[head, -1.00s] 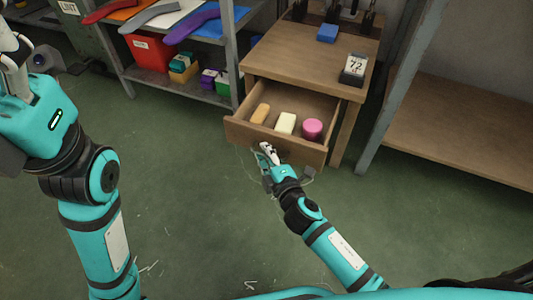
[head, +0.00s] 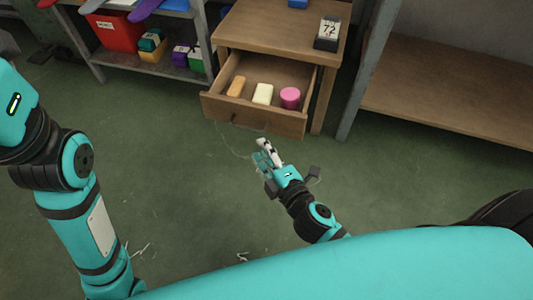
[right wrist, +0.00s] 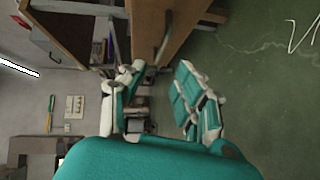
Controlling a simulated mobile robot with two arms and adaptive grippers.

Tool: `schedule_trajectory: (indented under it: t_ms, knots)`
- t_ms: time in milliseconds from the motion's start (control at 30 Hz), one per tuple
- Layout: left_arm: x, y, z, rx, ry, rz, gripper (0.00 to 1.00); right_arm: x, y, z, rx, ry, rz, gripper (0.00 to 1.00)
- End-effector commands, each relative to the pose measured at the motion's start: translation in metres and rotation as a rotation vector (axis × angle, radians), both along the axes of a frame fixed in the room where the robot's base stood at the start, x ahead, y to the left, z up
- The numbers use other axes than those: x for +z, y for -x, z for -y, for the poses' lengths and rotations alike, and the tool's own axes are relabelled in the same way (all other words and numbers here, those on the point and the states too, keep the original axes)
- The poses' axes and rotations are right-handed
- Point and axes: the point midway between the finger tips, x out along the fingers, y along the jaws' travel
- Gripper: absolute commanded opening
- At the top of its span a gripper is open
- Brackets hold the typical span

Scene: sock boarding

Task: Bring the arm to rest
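My right gripper (head: 266,152) is in front of the open drawer, apart from its front and over the green floor in the head view. In the right wrist view its two fingers (right wrist: 158,92) are spread apart with nothing between them. My left arm (head: 80,215) stands along the left edge of the head view, and its gripper is out of the picture. The wooden drawer (head: 222,107) is pulled out and holds an orange bar (head: 236,87), a cream block (head: 263,94) and a pink round piece (head: 290,97).
The wooden desk (head: 270,35) bears a small number sign (head: 328,34) and a blue block at the top edge. A metal shelf with a red bin (head: 118,32) stands at the back left. A wooden shelf (head: 450,95) is at the right. The floor before the drawer is clear.

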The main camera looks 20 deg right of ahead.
Motion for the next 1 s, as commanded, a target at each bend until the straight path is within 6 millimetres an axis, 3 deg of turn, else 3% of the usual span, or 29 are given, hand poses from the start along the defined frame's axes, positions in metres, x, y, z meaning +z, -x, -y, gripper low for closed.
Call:
schedule_trajectory:
  t_ms: [200, 767, 867, 967, 1000]
  knots:
    - [0.000, 0.000, 0.000, 0.000, 0.000, 0.001, 0.73, 0.003, 0.013, 0.003, -0.001, 0.000, 0.001, 0.33]
    - [0.001, -0.001, 0.000, 0.000, 0.000, -0.004, 0.73, 0.008, 0.013, 0.001, 0.007, -0.016, 0.007, 0.33]
    - [0.001, -0.006, 0.000, -0.001, 0.001, -0.028, 0.73, 0.036, 0.011, -0.010, 0.046, -0.108, 0.040, 0.33]
    - [-0.002, -0.012, -0.001, -0.003, 0.003, -0.070, 0.73, 0.092, 0.011, -0.029, 0.132, -0.291, 0.111, 0.33]
    - [-0.004, -0.015, -0.002, -0.004, 0.005, -0.091, 0.73, 0.120, 0.013, -0.036, 0.176, -0.382, 0.148, 0.33]
